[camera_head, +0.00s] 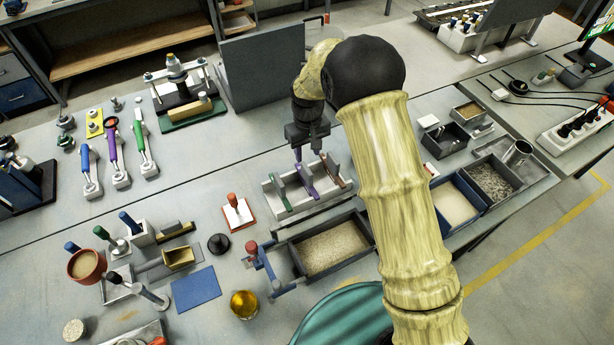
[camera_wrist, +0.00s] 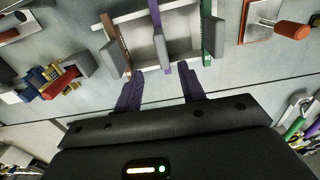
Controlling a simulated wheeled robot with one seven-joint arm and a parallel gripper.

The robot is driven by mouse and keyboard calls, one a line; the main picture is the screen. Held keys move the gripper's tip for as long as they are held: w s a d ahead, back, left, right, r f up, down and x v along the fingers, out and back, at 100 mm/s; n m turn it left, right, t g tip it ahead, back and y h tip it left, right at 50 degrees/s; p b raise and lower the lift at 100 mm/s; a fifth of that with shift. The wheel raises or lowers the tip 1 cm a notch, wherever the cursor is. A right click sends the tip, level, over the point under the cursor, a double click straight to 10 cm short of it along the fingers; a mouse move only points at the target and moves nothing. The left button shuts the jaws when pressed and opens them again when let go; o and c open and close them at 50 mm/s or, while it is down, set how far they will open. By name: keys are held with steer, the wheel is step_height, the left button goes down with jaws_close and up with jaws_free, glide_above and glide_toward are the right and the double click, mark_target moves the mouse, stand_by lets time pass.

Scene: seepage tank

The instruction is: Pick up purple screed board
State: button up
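The purple screed board (camera_head: 308,182) stands in a light grey rack (camera_head: 330,205), between a green board (camera_head: 277,191) on the left and a brown board (camera_head: 332,169) on the right. In the wrist view the purple board (camera_wrist: 155,12) is in the middle of the rack, the brown one (camera_wrist: 108,28) to the left and the green one (camera_wrist: 220,27) to the right. My gripper (camera_head: 305,154) is above the rack's far side, near the purple board. In the wrist view my gripper (camera_wrist: 160,82) has its two dark purple fingers apart, with nothing visible between them.
A grey tray of granular material (camera_head: 332,248) stands just in front of the rack. A red-handled float (camera_head: 237,212) lies to the left. A grey upright panel (camera_head: 275,68) stands behind my gripper.

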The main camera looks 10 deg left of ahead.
mark_target(307, 168)
step_height(307, 168, down, 5)
steer(key=shift+f+p, duration=0.1)
steer(key=shift+p, duration=0.6)
steer(key=shift+s+f+p, duration=0.2)
steer(key=shift+f+p, duration=0.4)
steer(key=shift+p, duration=0.2)
steer(key=shift+f+p, duration=0.8)
steer(key=shift+f, duration=1.1)
jaws_close()
